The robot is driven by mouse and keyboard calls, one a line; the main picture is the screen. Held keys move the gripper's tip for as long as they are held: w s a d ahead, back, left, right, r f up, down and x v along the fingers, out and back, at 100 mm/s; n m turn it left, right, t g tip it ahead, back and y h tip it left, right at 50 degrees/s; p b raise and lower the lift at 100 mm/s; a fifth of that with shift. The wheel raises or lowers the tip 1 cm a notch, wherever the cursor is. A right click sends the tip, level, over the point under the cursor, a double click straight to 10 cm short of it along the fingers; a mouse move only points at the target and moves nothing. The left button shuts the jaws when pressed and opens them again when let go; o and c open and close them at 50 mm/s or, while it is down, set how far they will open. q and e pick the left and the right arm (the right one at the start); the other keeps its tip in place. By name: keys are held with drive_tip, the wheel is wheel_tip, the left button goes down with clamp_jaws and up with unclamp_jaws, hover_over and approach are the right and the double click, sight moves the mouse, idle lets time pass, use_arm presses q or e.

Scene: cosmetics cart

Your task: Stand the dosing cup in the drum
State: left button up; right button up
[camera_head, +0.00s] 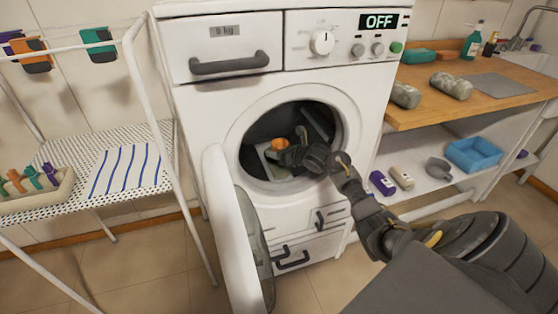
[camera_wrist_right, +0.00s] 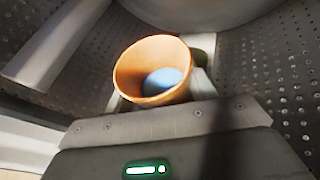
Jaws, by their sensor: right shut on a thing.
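The orange dosing cup (camera_head: 279,144) is inside the drum (camera_head: 262,128) of the white washing machine. In the right wrist view the dosing cup (camera_wrist_right: 152,72) stands mouth up, a little tilted, with blue stuff in it. My right gripper (camera_head: 272,154) reaches through the round door opening and is shut on the cup. The perforated drum wall (camera_wrist_right: 270,70) surrounds it in the wrist view. Whether the cup's base touches the drum is hidden. The machine's door (camera_head: 232,225) is swung open to the left. My left gripper is not in view.
A drying rack (camera_head: 130,135) with a striped cloth stands at left. A wooden counter (camera_head: 470,105) is at right, with a shelf below holding a purple bottle (camera_head: 382,182) and a blue bin (camera_head: 473,154). The display reads OFF.

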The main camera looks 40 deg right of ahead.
drive_tip(key=shift+f, duration=1.8)
drive_tip(key=o, duration=1)
drive_tip(key=shift+s+f, duration=0.1)
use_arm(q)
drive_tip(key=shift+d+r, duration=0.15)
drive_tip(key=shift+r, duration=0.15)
use_arm(e)
drive_tip(key=p+v, duration=0.1)
drive_tip(key=v, duration=0.9)
drive_tip(key=shift+s, duration=0.25)
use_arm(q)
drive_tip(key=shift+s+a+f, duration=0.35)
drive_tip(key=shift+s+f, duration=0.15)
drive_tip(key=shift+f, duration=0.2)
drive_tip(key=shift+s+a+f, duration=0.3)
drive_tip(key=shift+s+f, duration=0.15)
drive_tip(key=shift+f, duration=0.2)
use_arm(e)
drive_tip(key=shift+s+r, duration=0.5)
drive_tip(key=shift+s, duration=0.1)
